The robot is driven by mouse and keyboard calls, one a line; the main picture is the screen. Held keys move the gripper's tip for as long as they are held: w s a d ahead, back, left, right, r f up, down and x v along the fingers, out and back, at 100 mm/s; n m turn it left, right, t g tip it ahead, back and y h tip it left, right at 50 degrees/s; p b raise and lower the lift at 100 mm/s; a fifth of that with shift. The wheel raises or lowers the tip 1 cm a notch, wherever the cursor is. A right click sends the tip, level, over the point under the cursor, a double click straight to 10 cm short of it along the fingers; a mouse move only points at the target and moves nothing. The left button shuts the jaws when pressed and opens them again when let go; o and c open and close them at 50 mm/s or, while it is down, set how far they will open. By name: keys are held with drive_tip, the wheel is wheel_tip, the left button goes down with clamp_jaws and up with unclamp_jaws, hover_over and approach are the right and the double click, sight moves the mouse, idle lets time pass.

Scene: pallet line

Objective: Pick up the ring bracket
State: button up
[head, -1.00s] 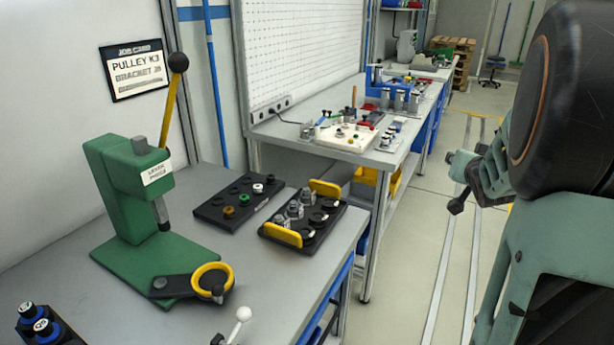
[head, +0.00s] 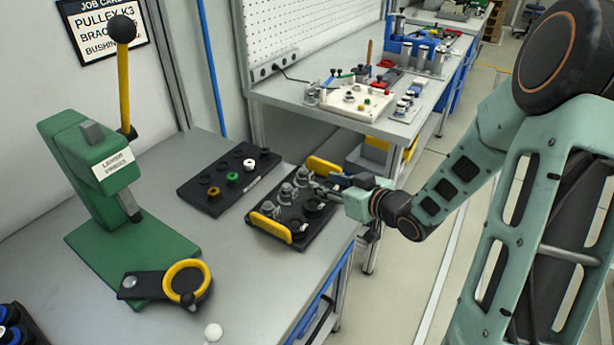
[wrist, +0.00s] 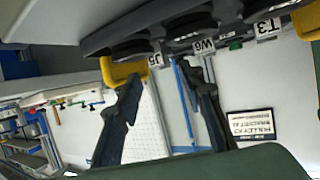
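Several grey metal parts (head: 285,192) stand in a black tray (head: 277,229) with yellow handles on the bench. I cannot tell which is the ring bracket. My gripper (head: 326,186) is at the tray's right side, close to the rear grey part (head: 302,176); contact is unclear. In the wrist view my two dark fingers (wrist: 162,76) are spread apart with nothing visibly between them. The part tops are hidden there.
A green lever press (head: 95,170) stands left, with a black arm carrying a yellow ring (head: 186,282) in front. A flat black board (head: 215,198) with small coloured parts lies behind the tray. A second bench stands behind.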

sight(310, 178)
drive_tip(key=x, duration=0.9)
drive_tip(key=shift+a+f+b, duration=0.1)
drive_tip(key=shift+f+b, duration=0.05)
drive_tip(key=shift+b, duration=0.15)
drive_tip(key=shift+c, duration=0.4)
drive_tip(key=c, duration=0.8)
drive_tip(key=shift+c, duration=0.2)
